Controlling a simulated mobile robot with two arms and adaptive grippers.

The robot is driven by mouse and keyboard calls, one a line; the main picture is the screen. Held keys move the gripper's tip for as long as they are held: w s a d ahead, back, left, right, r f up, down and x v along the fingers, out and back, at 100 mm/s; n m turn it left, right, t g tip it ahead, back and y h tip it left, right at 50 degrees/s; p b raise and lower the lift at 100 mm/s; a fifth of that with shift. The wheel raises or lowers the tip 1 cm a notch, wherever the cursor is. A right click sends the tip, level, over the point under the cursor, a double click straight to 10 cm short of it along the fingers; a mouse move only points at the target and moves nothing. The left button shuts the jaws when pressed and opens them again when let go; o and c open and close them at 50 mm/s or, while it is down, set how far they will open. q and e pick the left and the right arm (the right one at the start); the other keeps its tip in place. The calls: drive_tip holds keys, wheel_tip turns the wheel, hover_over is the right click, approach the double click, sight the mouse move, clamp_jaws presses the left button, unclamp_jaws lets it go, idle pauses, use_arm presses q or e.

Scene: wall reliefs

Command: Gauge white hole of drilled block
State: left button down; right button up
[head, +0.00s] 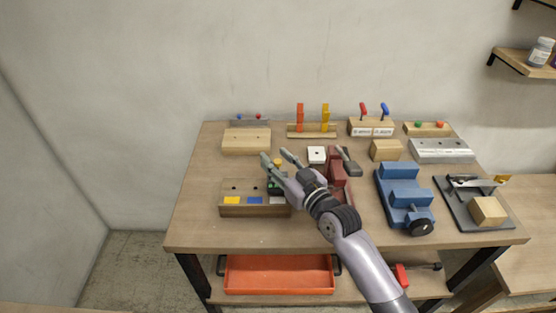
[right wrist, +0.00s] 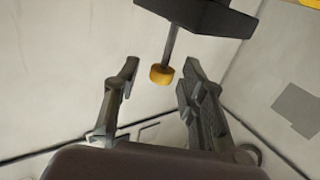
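The drilled block (head: 240,210) is a wooden block at the table's front left, with yellow (head: 232,200), blue (head: 255,200) and white (head: 277,200) labels on its front. Dark holes show in its top above the yellow and blue labels; the white one's hole is hidden by my right gripper and a dark piece. My right gripper (head: 275,157) is over the block's right end, its fingers spread. A yellow-tipped grey pin (right wrist: 162,74) on a black body (right wrist: 205,15) shows beyond the fingers in the right wrist view, with visible gaps to both. My left gripper is not in view.
Behind stand a pale wooden block (head: 246,141), a rack with orange and yellow uprights (head: 312,131) and a small white block (head: 316,155). A blue vise-like fixture (head: 404,195) is right of my arm. An orange tray (head: 279,274) lies below. The front left tabletop is clear.

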drive_tip(key=shift+s+d, duration=0.2)
drive_tip(key=shift+s, duration=0.05)
drive_tip(key=v, duration=1.1)
drive_tip(key=shift+s+d, duration=0.1)
drive_tip(key=shift+s, duration=0.05)
